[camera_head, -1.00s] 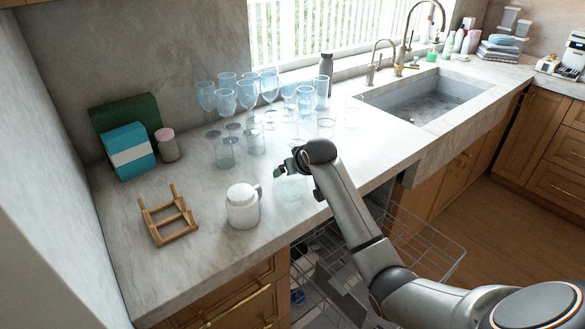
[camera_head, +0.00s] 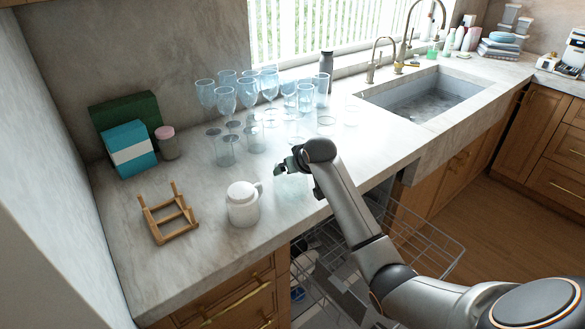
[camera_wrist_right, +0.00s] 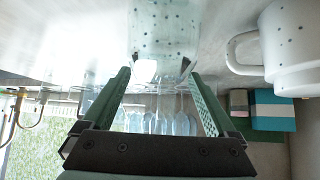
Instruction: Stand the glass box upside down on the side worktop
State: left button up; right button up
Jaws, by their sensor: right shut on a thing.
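My right gripper (camera_head: 286,163) is over the worktop (camera_head: 200,268), near its front edge. It is shut on the glass box (camera_wrist_right: 160,35), a clear vessel between its two green fingers in the right wrist view. In the head view the box (camera_head: 291,185) shows only faintly below the gripper. I cannot tell whether it touches the worktop or which way its opening faces. My left gripper is not in view.
A white lidded mug (camera_head: 243,204) and a wooden rack (camera_head: 168,217) stand left of the gripper. Several stemmed glasses (camera_head: 225,100) and clear tumblers crowd the worktop behind. An open dishwasher rack (camera_head: 425,240) lies below the front edge. The sink (camera_head: 425,95) is right.

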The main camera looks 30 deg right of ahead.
jog(key=shift+f, duration=0.65)
dwell(0.6)
jog(key=o, duration=1.4)
jog(key=shift+c, duration=0.2)
jog(key=shift+f, duration=0.1)
jog(key=shift+s, duration=0.1)
jog(key=v, duration=1.2)
jog(key=shift+r, duration=0.2)
jog(key=shift+s+a+f, duration=0.1)
